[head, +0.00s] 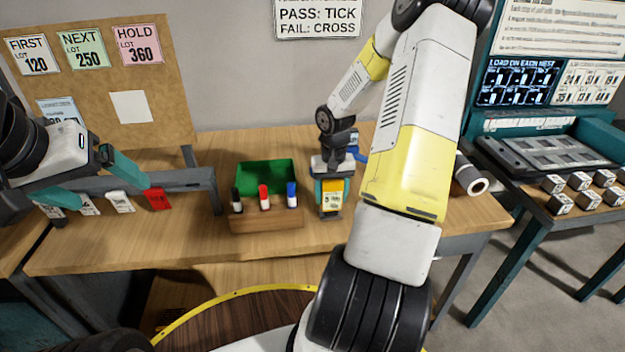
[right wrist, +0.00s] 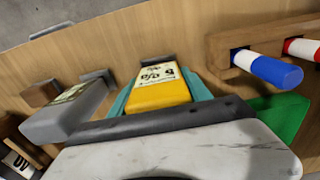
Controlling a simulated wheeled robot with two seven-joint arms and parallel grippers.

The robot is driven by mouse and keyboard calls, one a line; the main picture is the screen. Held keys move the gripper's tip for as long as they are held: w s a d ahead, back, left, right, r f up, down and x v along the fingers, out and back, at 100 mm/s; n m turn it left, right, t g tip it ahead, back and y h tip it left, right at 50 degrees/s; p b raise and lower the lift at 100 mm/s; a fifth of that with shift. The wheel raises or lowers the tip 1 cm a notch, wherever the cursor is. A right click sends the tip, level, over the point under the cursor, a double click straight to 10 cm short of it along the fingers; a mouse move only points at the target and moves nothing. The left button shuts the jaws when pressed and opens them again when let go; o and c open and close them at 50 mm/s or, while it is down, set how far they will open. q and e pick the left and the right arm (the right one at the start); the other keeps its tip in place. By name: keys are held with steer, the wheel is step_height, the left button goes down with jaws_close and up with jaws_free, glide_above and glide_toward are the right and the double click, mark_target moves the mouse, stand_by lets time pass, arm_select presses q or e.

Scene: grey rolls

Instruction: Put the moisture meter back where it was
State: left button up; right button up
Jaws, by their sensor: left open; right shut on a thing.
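The moisture meter (head: 333,197) is a yellow block with a pale marked face and a dark end. My right gripper (head: 331,187) is shut on it, with teal fingers on both sides, just right of the wooden pen block. In the right wrist view the meter (right wrist: 160,93) sits between the teal fingers, its face showing. I cannot tell whether its lower end touches the table. My left gripper (head: 95,180) is open and empty at the left, in front of the hanging tags.
A wooden block (head: 266,220) holds black, red and blue pens before a green tray (head: 266,175). A grey roll (head: 470,176) lies right of my right arm. A grey labelled object (right wrist: 65,115) stands beside the meter. Tags hang from a rail (head: 180,179) at left.

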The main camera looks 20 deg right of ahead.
steer(key=o, duration=1.4)
step_height(320, 180, up, 12)
steer(key=shift+f, duration=0.1)
steer(key=s+a+r+n+t+y, duration=0.2)
steer(key=s+a+r+t, duration=0.4)
steer(key=s+a+r, duration=1)
steer(key=shift+s+a+r+n, duration=0.4)
steer(key=shift+s+r+n, duration=0.35)
steer(key=shift+s, duration=0.15)
